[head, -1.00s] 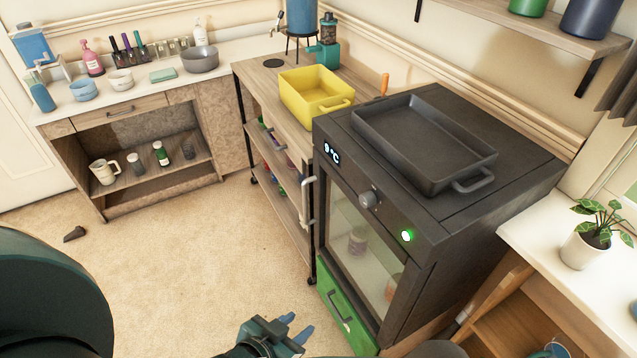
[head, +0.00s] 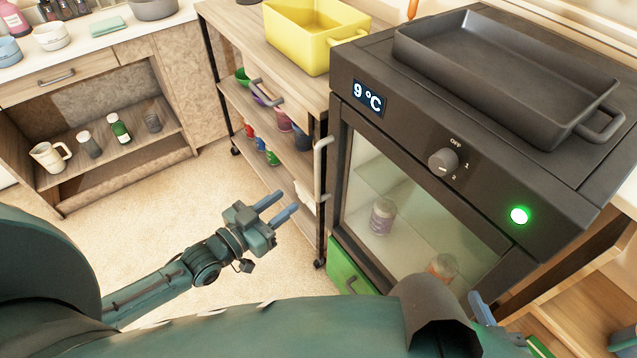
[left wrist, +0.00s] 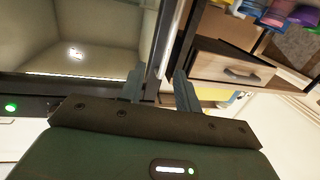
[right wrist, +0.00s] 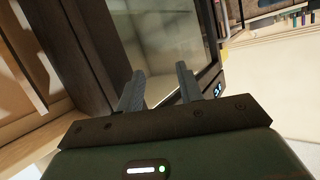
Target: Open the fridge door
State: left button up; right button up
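The black fridge (head: 470,200) stands right of centre in the head view, with a 9 °C display on its top front. Its glass door (head: 400,205) is shut, and jars show behind the glass. A pale vertical handle (head: 319,170) is on the door's left edge. My left gripper (head: 280,207) is open and empty, left of the handle and apart from it. In the left wrist view its fingers (left wrist: 160,88) are spread near the door's edge. My right gripper (right wrist: 160,88) is open and empty in front of the glass; the head view shows it only partly, low right.
A wooden cart (head: 230,60) with a yellow pot (head: 310,35) stands directly left of the fridge. A black tray (head: 500,70) lies on the fridge. A green drawer front (head: 347,270) is below the door. Open floor (head: 170,225) lies to the left.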

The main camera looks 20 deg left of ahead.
pick_arm(q)
jog(key=a+b+x, duration=0.1)
jog(key=b+x, duration=0.1)
jog(key=x, duration=1.1)
jog(key=shift+w+a+r, duration=0.15)
jog(key=shift+w+r, duration=0.2)
jog(key=shift+w, duration=0.25)
jog(key=shift+c, duration=0.4)
grip_shut()
